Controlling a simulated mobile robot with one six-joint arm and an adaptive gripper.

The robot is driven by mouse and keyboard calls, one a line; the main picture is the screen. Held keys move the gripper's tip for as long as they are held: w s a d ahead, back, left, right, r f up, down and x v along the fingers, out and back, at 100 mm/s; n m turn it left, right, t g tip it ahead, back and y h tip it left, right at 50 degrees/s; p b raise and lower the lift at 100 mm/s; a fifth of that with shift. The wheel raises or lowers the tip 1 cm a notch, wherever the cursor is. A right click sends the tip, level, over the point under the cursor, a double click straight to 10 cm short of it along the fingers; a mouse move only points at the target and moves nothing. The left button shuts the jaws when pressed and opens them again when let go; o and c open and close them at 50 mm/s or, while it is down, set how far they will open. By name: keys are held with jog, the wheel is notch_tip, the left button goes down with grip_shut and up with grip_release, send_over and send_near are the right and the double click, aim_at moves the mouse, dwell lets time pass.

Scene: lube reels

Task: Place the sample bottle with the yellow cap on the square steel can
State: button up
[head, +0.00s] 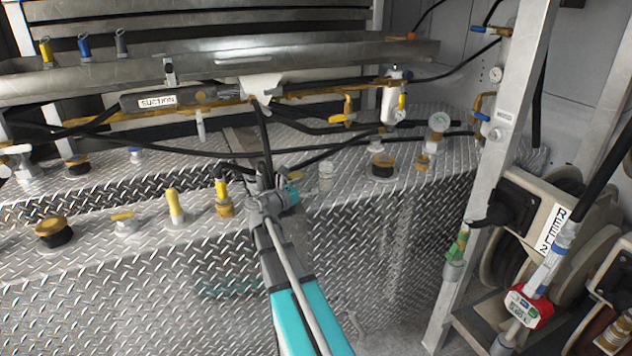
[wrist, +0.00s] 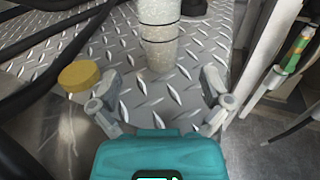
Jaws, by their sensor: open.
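My gripper (head: 272,196) is open and empty above the edge of the diamond-plate deck. Its two fingers are spread wide in the wrist view (wrist: 168,100). A clear, ringed bottle-like cylinder (wrist: 159,35) stands upright on the deck ahead, between the finger directions and apart from them. Its top is cut off there, so its cap colour cannot be told. A small clear bottle (head: 326,176) stands just right of my gripper in the head view, with a pale top. A round yellow cap (wrist: 80,75) lies beside the left finger; what is under it is unclear. I cannot make out a square steel can.
Yellow-topped fittings (head: 175,206) and a dark-based brass cap (head: 54,232) line the deck on the left. Black hoses (head: 265,140) hang close above my gripper. A steel post (head: 480,190) and hose reels (head: 560,230) stand at right. The deck (head: 340,200) has some bare room.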

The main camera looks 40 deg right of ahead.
jog(key=shift+s+a, duration=0.15)
jog(key=shift+a, duration=0.65)
jog(key=shift+s+a, duration=0.1)
jog(key=shift+a, duration=0.7)
jog(key=shift+c, duration=0.6)
notch_tip(320, 180, up, 8)
jog(key=p, duration=0.8)
send_over(321, 178)
jog(key=a, duration=0.3)
jog(key=shift+s+a, duration=0.2)
jog(key=shift+s, duration=0.05)
jog(key=shift+f, duration=0.2)
notch_tip(321, 178, down, 8)
jog(key=b, duration=0.8)
jog(key=shift+w+d+r, duration=0.1)
jog(key=shift+w+d, duration=0.05)
jog(key=shift+d, duration=0.5)
jog(key=shift+w+d+r, duration=0.1)
jog(key=shift+d, duration=0.5)
jog(key=shift+d, duration=0.1)
